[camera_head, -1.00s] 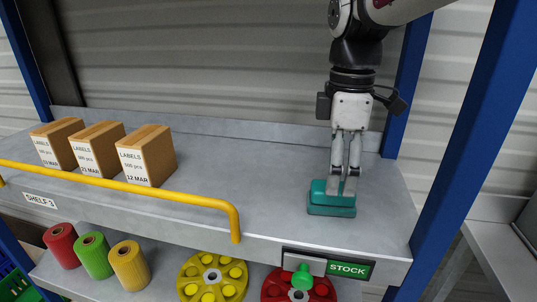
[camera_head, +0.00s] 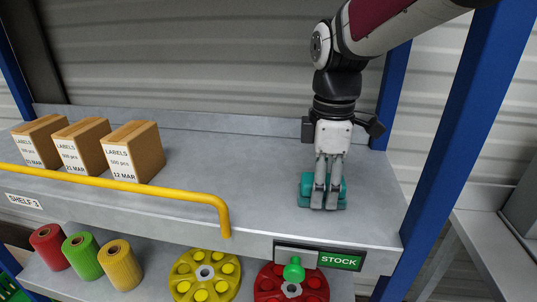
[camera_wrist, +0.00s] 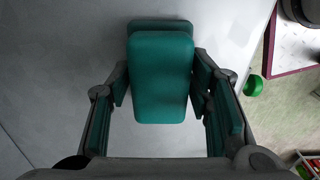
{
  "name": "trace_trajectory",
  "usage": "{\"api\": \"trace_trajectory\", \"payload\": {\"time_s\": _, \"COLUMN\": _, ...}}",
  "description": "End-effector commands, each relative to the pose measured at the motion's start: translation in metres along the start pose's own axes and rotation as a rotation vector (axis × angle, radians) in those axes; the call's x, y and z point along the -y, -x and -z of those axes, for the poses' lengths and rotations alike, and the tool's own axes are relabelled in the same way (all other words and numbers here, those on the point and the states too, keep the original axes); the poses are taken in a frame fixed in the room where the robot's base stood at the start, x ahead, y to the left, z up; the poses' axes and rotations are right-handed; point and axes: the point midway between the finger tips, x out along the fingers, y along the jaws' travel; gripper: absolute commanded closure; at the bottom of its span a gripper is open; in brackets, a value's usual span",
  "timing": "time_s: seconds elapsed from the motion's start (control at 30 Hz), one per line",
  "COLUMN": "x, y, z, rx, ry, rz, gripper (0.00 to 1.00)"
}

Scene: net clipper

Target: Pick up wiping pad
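The wiping pad is a teal block with rounded edges (camera_head: 341,189), lying flat near the right end of the upper shelf. In the wrist view it (camera_wrist: 162,75) shows as a smaller upper block over a base. My gripper (camera_head: 324,205) is lowered over it, pointing down. In the wrist view my gripper's fingers (camera_wrist: 160,85) stand on both long sides of the pad, open around it. A narrow gap shows on the left side; whether the right finger touches cannot be told. The fingers hide part of the pad in the head view.
Three label boxes (camera_head: 134,153) stand at the shelf's left, behind a yellow rail (camera_head: 150,188). A blue post (camera_head: 441,140) rises to the right of the pad. The shelf middle (camera_head: 235,165) is clear. Spools and yellow and red wheels sit on the level below.

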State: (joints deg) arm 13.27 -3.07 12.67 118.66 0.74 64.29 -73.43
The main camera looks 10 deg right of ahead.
Motion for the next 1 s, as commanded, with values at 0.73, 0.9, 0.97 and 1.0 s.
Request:
{"api": "trace_trajectory", "payload": {"time_s": 0.73, "x": 0.0, "y": 0.069, "z": 0.001, "rx": -0.001, "ry": 0.001, "rz": -0.003, "gripper": 0.82}}
{"api": "trace_trajectory", "payload": {"time_s": 0.9, "x": 0.0, "y": 0.092, "z": 0.0, "rx": 0.0, "ry": 0.0, "rz": -0.001, "gripper": 0.82}}
{"api": "trace_trajectory", "payload": {"time_s": 0.97, "x": 0.0, "y": 0.096, "z": 0.0, "rx": 0.0, "ry": 0.0, "rz": -0.001, "gripper": 0.82}}
{"api": "trace_trajectory", "payload": {"time_s": 1.0, "x": 0.0, "y": 0.098, "z": 0.0, "rx": 0.0, "ry": 0.0, "rz": -0.001, "gripper": 0.82}}
